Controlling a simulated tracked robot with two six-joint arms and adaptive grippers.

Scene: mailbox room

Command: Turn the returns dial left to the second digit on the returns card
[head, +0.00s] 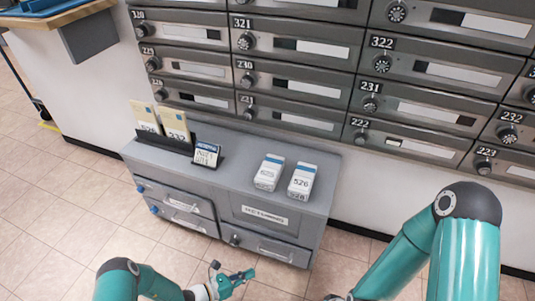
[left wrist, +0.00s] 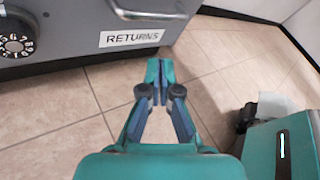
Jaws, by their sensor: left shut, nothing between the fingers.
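The returns dial (left wrist: 17,45) is a black dial with white digits on the grey drawer front, cut off at the upper left of the left wrist view. It also shows small in the head view (head: 235,240). The RETURNS label (left wrist: 131,38) is right of it. My left gripper (left wrist: 154,66) is shut and empty, apart from the dial, below and right of the label. In the head view my left gripper (head: 238,281) is low in front of the cabinet. A small card (head: 206,154) stands on the cabinet top; its writing is too small to read surely. My right gripper is out of frame.
The grey cabinet (head: 305,165) has several drawers and two white parcels (head: 268,172) (head: 302,181) on top. Two taller cards (head: 145,117) (head: 175,125) stand in a black holder. Numbered mailboxes (head: 300,72) line the wall. Tiled floor (left wrist: 225,75) is open before the cabinet.

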